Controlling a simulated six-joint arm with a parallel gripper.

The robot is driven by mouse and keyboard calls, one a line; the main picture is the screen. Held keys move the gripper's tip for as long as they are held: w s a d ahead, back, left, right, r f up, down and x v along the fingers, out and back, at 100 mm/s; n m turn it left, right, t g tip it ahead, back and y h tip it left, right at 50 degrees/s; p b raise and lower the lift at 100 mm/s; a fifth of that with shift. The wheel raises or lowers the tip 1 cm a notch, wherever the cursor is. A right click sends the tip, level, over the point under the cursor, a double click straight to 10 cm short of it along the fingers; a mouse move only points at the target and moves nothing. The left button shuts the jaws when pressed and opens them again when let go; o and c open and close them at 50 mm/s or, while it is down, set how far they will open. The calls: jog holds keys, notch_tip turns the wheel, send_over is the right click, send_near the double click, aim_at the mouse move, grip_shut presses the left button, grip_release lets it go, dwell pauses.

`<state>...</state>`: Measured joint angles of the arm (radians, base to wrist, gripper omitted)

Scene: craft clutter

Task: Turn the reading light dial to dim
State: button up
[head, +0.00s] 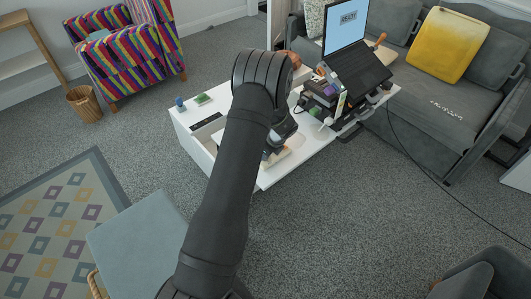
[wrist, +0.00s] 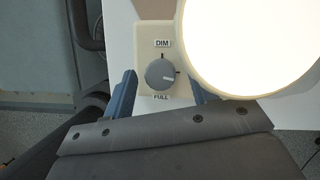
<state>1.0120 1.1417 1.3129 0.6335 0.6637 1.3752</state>
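The reading light dial (wrist: 160,75) is a round grey knob on a cream plate (wrist: 146,47) in the wrist view. A DIM label (wrist: 162,43) is above the knob and a FULL label (wrist: 161,97) below it. A pale mark on the knob appears to point right, toward a short black tick, between the labels. The light's bright round disc (wrist: 250,45) glows at the right. My gripper (wrist: 161,83) is open, with one blue finger on each side of the knob; the right finger is partly hidden by the disc. In the head view, my arm mostly hides the light.
In the head view, a white table (head: 305,143) stands under my gripper. A laptop (head: 358,65) on a stand and stacked items crowd its right end. A grey sofa (head: 440,105) is behind.

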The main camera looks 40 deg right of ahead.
jog(key=shift+r, duration=0.1)
jog(key=v, duration=1.7)
jog(key=shift+r, duration=0.1)
jog(key=w+f+m, duration=0.1)
jog(key=w+f, duration=0.1)
jog(key=f, duration=0.3)
jog(key=w+a+f+m+h, duration=0.1)
jog(key=w+f+m, duration=0.1)
jog(key=f, duration=0.4)
jog(key=w+a+f+m+h, duration=0.1)
jog(key=w+f+m, duration=0.1)
jog(key=f, duration=0.3)
jog(key=shift+w+f, duration=0.15)
jog(key=shift+f, duration=0.05)
jog(key=shift+c, duration=0.4)
